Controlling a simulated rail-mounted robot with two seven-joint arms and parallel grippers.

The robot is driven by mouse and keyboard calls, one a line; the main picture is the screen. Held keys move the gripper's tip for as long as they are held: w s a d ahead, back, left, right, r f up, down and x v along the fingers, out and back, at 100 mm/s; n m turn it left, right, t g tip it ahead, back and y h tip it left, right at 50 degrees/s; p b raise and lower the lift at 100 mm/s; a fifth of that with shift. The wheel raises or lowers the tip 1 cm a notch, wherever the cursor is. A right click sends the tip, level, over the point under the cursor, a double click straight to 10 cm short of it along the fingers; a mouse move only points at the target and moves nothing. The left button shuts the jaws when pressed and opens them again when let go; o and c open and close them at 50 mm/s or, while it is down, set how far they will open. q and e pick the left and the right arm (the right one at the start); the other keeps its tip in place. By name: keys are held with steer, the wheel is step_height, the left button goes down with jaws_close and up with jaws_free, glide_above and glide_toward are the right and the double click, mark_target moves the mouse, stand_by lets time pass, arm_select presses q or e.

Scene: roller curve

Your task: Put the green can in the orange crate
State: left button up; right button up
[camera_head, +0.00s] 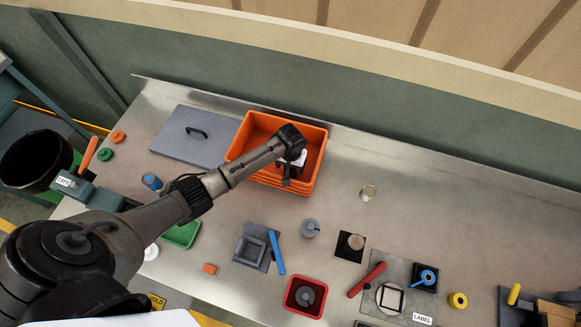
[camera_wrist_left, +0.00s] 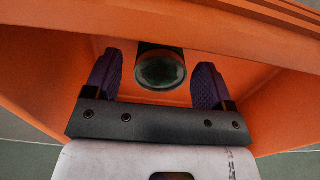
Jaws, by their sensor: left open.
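The orange crate (camera_head: 318,150) stands at the back of the bench, and its wall also fills much of the left wrist view (camera_wrist_left: 230,42). My left gripper (camera_head: 288,182) reaches over the crate's near side. In the left wrist view the left gripper (camera_wrist_left: 158,62) is open, with a purple finger pad on each side. A round can with a pale rim and dark greenish end, which looks like the green can (camera_wrist_left: 161,72), shows between the fingers, with gaps on both sides. It appears to be inside the crate. In the head view I cannot make the can out. My right gripper is in neither view.
A grey lid with a handle (camera_head: 185,145) lies left of the crate. A red bin (camera_head: 290,305), a green tray (camera_head: 187,235) and several small parts lie nearer. The bench right of the crate is mostly clear.

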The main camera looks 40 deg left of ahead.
arm_select(q)
step_height(320, 180, up, 10)
stand_by(0.4)
stand_by(0.4)
steer(key=w+d+r+m+t, duration=0.1)
steer(key=d+r+m+t, duration=0.35)
steer(key=r+m, duration=0.3)
steer(key=s+d+r+t, duration=0.2)
steer(key=s+r+t, duration=0.1)
steer(key=s, duration=0.3)
steer(key=s+d+f+g, duration=0.1)
steer(key=s+f, duration=0.3)
steer(key=s, duration=0.8)
steer(key=s+d+f+g, duration=0.2)
steer(key=s+f+g, duration=0.1)
steer(key=s, duration=0.8)
steer(key=shift+s+f+n, duration=0.4)
steer(key=shift+f+n, duration=0.05)
steer(key=shift+f, duration=0.45)
